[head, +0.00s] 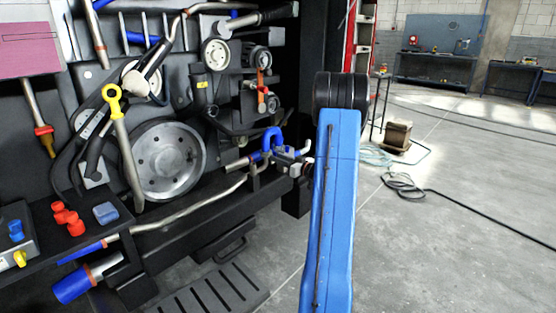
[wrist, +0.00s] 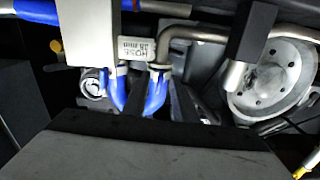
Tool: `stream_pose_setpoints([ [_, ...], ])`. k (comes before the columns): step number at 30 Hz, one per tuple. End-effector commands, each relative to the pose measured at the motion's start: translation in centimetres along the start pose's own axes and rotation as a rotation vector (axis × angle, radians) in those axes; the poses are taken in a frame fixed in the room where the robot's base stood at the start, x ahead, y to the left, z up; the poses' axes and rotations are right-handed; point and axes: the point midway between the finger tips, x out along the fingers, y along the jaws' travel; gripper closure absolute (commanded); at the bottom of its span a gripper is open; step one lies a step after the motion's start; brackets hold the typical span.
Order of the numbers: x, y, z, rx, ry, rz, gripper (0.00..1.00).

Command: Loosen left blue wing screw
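I cannot clearly make out a blue wing screw in either view. A blue curved hose (head: 272,138) loops above a grey fitting (head: 287,156), just left of my blue arm link. In the wrist view, two blue hose ends (wrist: 154,95) meet a pale labelled block (wrist: 133,48). My gripper (wrist: 138,100) seems to be the dark narrow part rising from the grey body at the bottom, between the hose ends. Its fingertips are not distinct, and I cannot tell whether it touches anything.
A large grey pulley (head: 165,160) stands left of the hose. A metal pipe (head: 195,212) runs below it. A shelf at the left holds red knobs (head: 68,218), a blue block (head: 105,212) and a grey box with a blue knob (head: 15,230). Open floor (head: 450,210) lies right.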

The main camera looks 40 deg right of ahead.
Motion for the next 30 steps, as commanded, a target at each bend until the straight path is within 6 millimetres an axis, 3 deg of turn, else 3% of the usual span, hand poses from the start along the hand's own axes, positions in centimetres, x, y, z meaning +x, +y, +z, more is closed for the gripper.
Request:
stream_pose_setpoints([
  [21, -13.3, 0.1, 0.0, 0.0, -0.001, 0.004, 0.75],
  [30, -16.6, 0.0, 0.1, 0.001, -0.001, 0.001, 0.75],
])
